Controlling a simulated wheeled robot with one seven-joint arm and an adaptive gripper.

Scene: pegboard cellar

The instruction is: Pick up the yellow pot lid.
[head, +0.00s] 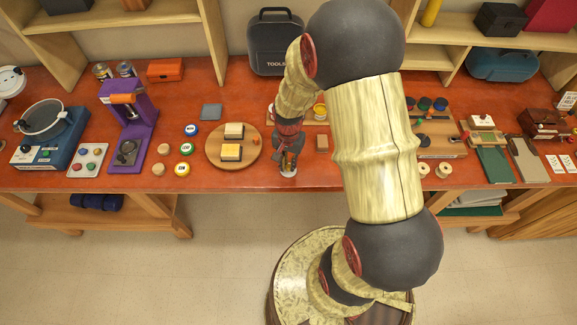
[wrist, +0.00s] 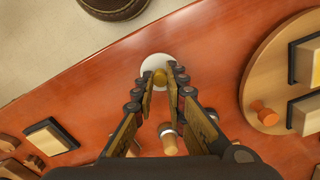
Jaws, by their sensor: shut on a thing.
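The pot lid shows in the wrist view as a pale white disc (wrist: 151,63) with a yellow knob (wrist: 160,77). The knob sits between the fingertips of my gripper (wrist: 160,85), which is shut on it. In the head view my gripper (head: 288,168) points down near the table's front edge, right of a round wooden board. Only a small pale part of the lid (head: 288,174) shows beneath the fingers there. I cannot tell whether the lid touches the table or hangs just above it.
The round board (head: 223,163) with two sponge-like blocks stands close to the left. A small wooden peg-like piece (wrist: 168,138) stands behind the fingers. The table's front edge (head: 230,187) is near.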

